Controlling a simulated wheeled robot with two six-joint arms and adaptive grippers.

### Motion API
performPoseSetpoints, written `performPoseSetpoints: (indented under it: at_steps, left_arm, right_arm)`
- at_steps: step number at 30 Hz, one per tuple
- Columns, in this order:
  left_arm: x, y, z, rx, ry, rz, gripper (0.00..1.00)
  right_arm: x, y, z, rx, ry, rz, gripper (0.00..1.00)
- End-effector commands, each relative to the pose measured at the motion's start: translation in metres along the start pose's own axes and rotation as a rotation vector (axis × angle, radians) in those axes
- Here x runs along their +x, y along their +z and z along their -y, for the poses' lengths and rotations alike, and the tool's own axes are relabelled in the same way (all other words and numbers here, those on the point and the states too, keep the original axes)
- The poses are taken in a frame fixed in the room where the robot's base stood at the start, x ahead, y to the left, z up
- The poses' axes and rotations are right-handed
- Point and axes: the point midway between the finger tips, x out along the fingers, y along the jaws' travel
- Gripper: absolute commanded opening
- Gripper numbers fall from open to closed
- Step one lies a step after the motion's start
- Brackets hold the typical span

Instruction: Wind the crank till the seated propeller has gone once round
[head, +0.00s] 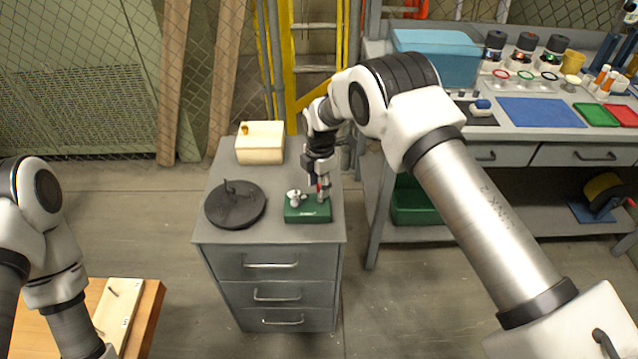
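A small green block (307,212) sits on top of the grey drawer cabinet, near its right front. A small white part (295,197), seemingly the propeller, stands on the block's left half. On the right half is a short upright metal piece (323,196), seemingly the crank, with a hint of red by it. My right gripper (321,182) points down right over this piece, its fingertips at or just around it. Whether the fingers grip it is too small to tell. My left arm comes in at the lower left; its gripper is out of frame.
A black round dish (235,222) with a raised piece lies left of the block. A cream box (260,155) stands behind. A workbench (545,150) with bins, mats and bottles is at right. A wooden table (150,310) with a pale board is at lower left.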

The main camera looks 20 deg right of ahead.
Motion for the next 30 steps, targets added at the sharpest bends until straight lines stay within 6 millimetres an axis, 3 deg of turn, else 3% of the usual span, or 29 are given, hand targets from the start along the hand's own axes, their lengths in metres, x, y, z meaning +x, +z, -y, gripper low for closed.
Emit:
performPoseSetpoints:
  at_steps: [5,15,18,30]
  left_arm:
    - [0.000,0.000,0.000,0.000,0.000,0.000,0.40]
    - [0.000,0.000,0.000,0.000,0.000,0.000,0.40]
    - [0.000,0.000,0.000,0.000,0.000,0.000,0.40]
    - [0.000,0.000,0.000,0.000,0.000,0.000,0.40]
  right_arm:
    - [-0.013,0.000,-0.001,0.000,0.002,0.001,0.42]
    - [-0.094,0.000,-0.001,0.000,0.003,0.001,0.42]
    - [-0.111,0.000,-0.001,-0.001,0.002,0.000,0.42]
    - [-0.119,0.000,-0.001,0.000,-0.001,0.000,0.42]
